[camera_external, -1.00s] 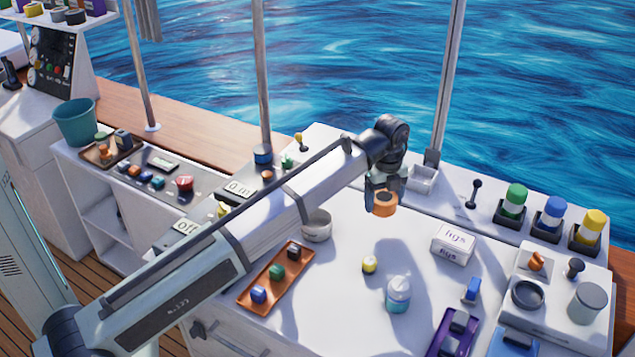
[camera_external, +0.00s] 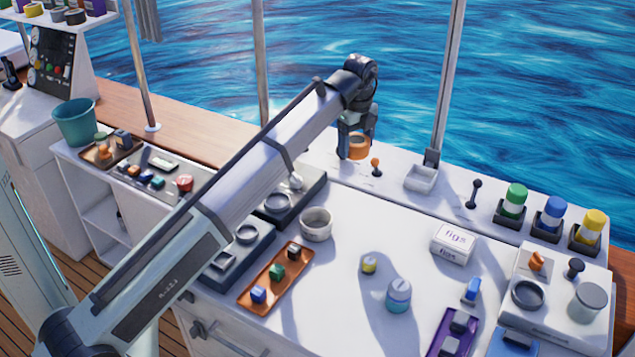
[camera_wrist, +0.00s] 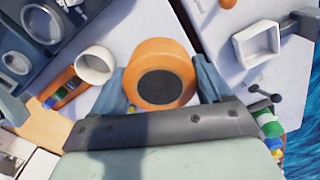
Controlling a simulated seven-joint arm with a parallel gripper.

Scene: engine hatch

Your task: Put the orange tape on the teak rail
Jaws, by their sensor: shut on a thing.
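The orange tape (camera_external: 358,147) is a short orange roll held in my gripper (camera_external: 357,130). The wrist view shows the roll (camera_wrist: 160,58) with a dark round centre, between the two blue-grey fingers of my gripper (camera_wrist: 160,85). It is held up above the back strip of the white counter, near an orange-knobbed lever. The teak rail (camera_external: 185,128) is the brown wooden ledge running along the window side at the left, behind the counter. The tape is to the right of the open stretch of the rail. My arm hides part of the counter.
An orange-knobbed lever (camera_external: 376,166) and a white open box (camera_external: 421,177) stand close to the tape. Metal posts (camera_external: 262,70) rise along the window edge. A teal bucket (camera_external: 76,122) stands at the left. The rail between the left post and the middle post looks clear.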

